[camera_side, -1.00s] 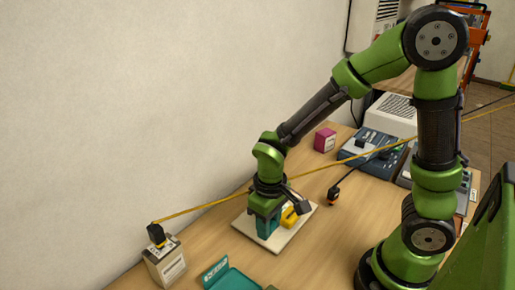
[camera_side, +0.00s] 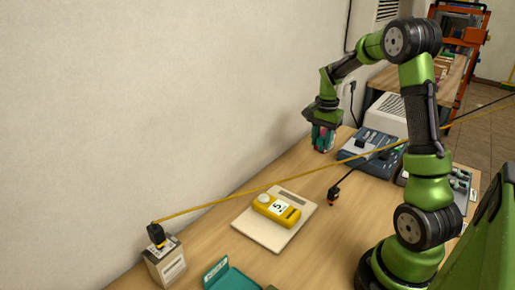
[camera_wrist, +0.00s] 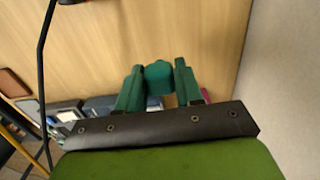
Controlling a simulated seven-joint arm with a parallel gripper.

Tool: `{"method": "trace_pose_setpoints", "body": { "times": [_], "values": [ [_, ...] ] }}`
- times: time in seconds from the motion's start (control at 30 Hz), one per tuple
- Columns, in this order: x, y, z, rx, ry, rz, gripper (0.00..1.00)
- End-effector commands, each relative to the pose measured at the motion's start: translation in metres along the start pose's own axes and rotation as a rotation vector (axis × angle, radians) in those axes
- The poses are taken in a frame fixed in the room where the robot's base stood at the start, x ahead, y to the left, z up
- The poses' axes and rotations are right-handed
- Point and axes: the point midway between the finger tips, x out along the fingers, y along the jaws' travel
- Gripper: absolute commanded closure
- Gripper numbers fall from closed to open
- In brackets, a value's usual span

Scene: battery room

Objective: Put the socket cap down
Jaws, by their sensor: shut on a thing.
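The socket cap (camera_wrist: 158,78) is a small teal-green piece with a rounded end, seen in the wrist view between my two green fingers. My gripper (camera_wrist: 158,70) is shut on it. In the side view my gripper (camera_side: 323,138) hangs, fingers down, over the back of the wooden table, near the wall. It hides most of the magenta box there. The cap cannot be told apart from the fingers in the side view, and whether it touches the table is unclear.
A yellow meter (camera_side: 277,208) lies on a pale board (camera_side: 257,233). A blue-grey device (camera_side: 371,150) stands right of my gripper. A black plug (camera_side: 333,196) is on the table. A yellow strap (camera_side: 240,194) crosses the view from a battery (camera_side: 166,263).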

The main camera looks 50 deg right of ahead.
Motion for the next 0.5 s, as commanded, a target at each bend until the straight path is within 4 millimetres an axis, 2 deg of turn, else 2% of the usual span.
{"method": "trace_pose_setpoints", "body": {
  "times": [0.3, 0.5],
  "values": [
    [0.052, 0.003, -0.004, 0.017, -0.003, 0.003, 0.93],
    [0.073, 0.003, -0.003, 0.017, -0.003, 0.003, 0.93]
  ]
}}
